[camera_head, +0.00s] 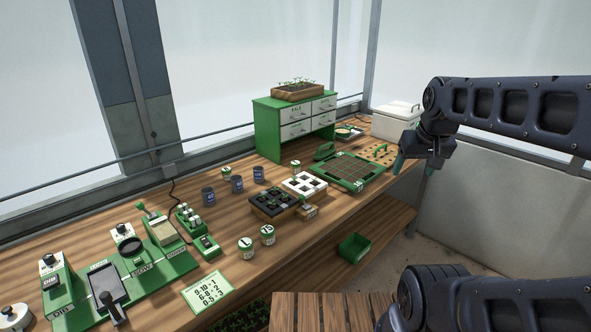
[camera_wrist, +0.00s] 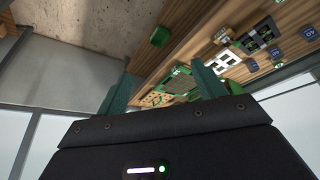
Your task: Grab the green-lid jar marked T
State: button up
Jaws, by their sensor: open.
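Several small white jars with green on them stand on the wooden bench in the head view. Two are at the front middle, a left one (camera_head: 245,248) and a right one (camera_head: 267,235). Another jar (camera_head: 227,174) is behind the blue cups, and one more jar (camera_head: 295,167) is near the green cabinet. Their marks are too small to read, so I cannot tell which is T. My gripper (camera_head: 399,164) is open and empty near the bench's right end, far from the jars. Its two teal fingers stand apart in the wrist view (camera_wrist: 163,90).
Blue cups (camera_head: 208,196), a black cell tray (camera_head: 272,203), a white cell tray (camera_head: 304,185) and a green seeder tray (camera_head: 349,172) crowd the bench middle. A green cabinet (camera_head: 267,133) stands behind. A green bin (camera_head: 354,246) sits below the front edge.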

jog(key=w+a+r+n, duration=0.2)
jog(key=w+r, duration=0.2)
jog(key=w, duration=0.5)
jog(key=n+g, duration=0.5)
jog(key=n, duration=0.8)
send_over(295, 163)
jog(key=f, duration=2.5)
jog(key=shift+w+d, duration=0.1)
jog(key=shift+d, duration=0.15)
jog(key=shift+w+a+f, duration=0.1)
jog(key=shift+a+f, duration=0.1)
jog(key=shift+f, duration=0.35)
notch_tip(295, 163, down, 10)
jog(key=shift+f, duration=0.25)
jog(key=c, duration=1.1)
